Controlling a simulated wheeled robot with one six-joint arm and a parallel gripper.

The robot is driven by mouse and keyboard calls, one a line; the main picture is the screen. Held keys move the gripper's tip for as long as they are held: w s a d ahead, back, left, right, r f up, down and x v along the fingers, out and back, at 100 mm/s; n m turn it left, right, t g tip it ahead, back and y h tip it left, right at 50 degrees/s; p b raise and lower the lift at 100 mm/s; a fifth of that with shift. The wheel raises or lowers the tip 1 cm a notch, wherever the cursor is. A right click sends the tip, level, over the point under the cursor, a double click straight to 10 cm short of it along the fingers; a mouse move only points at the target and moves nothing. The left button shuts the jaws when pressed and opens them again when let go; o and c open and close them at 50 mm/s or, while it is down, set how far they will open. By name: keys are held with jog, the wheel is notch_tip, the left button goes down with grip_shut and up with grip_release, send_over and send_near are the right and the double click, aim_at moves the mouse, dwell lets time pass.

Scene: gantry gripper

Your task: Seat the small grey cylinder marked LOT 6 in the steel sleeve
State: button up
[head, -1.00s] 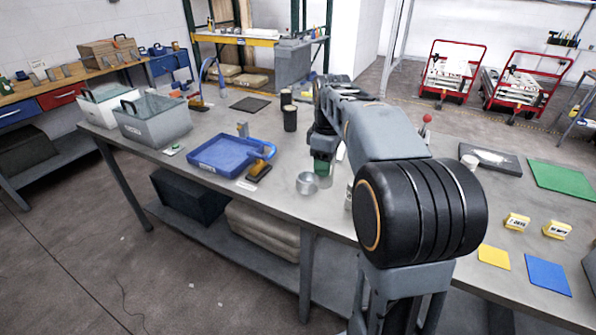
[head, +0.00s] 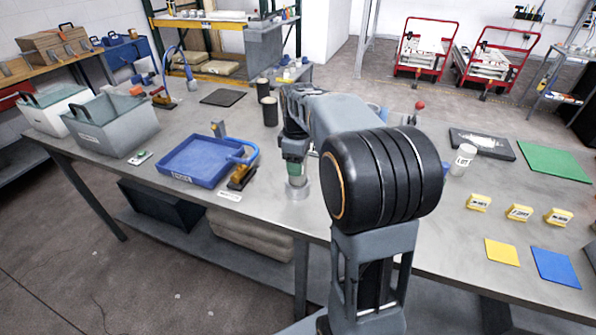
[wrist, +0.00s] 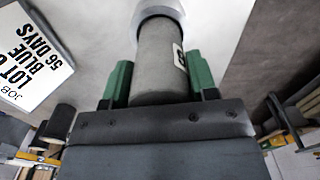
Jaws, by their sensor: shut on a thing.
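My gripper (head: 296,158) is shut on a grey cylinder (wrist: 160,62), with a green finger on each side in the wrist view. A white label shows at the cylinder's right edge, but I cannot read its lot number. The cylinder's far end meets the round steel sleeve (wrist: 158,9), which also stands on the bench directly below my gripper in the head view (head: 298,191). The cylinder lines up with the sleeve's mouth. I cannot tell how deep its end is inside.
A white card (wrist: 28,60) reading JOB, LOT, BLUE, 56 DAYS lies beside the sleeve. A blue tray (head: 185,179) and an orange-and-black tool (head: 241,177) are to the left. Two black cylinders (head: 270,112) stand behind. Yellow blocks (head: 519,212) are at the right.

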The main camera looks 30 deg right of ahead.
jog(key=shift+f, duration=1.6)
jog(key=shift+f, duration=0.2)
jog(key=o, duration=1.2)
